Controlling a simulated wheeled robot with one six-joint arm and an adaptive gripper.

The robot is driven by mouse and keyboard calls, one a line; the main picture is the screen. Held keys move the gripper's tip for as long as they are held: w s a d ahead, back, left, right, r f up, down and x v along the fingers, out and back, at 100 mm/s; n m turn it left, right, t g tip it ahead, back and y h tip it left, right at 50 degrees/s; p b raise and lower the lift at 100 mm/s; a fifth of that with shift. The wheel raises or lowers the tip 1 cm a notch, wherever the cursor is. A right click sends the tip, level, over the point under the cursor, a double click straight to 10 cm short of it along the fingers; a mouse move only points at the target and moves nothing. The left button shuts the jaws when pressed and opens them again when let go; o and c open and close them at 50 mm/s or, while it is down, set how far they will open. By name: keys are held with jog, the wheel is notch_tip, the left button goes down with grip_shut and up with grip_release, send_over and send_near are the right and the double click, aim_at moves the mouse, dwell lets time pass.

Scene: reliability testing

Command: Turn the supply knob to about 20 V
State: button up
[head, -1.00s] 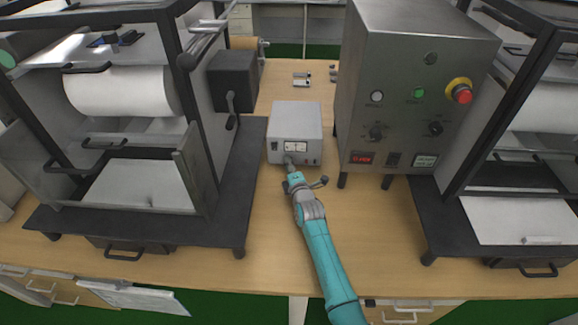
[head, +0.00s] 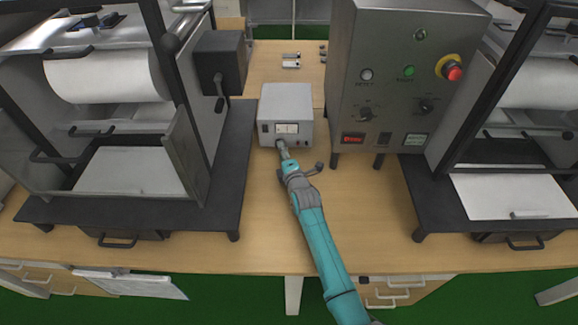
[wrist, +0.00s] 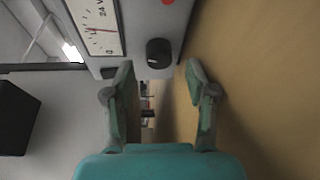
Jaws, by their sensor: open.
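The supply (head: 288,101) is a light grey box on the bench, with a white meter (head: 287,128) on its front. In the wrist view the meter (wrist: 97,27) appears sideways, with a scale from 0 to 24 V and a red needle partway along; I cannot read its exact value. The black round knob (wrist: 158,53) has a pale pointer mark and sits beside the meter. My gripper (wrist: 160,75) is open, its two fingers apart on either side below the knob in the picture, not visibly touching it. In the head view my gripper (head: 283,151) is at the supply's front and hides the knob.
A tall grey control cabinet (head: 385,70) with a red emergency button (head: 453,72) stands close right of the supply. A black-framed machine (head: 215,185) stands to the left, and another to the right. Small metal parts (head: 291,60) lie behind. The bench in front is clear.

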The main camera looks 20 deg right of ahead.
jog(key=s, duration=0.6)
jog(key=s+r, duration=0.1)
jog(key=s, duration=0.2)
jog(key=shift+s+d, duration=0.1)
jog(key=shift+s, duration=0.1)
jog(key=shift+f, duration=0.1)
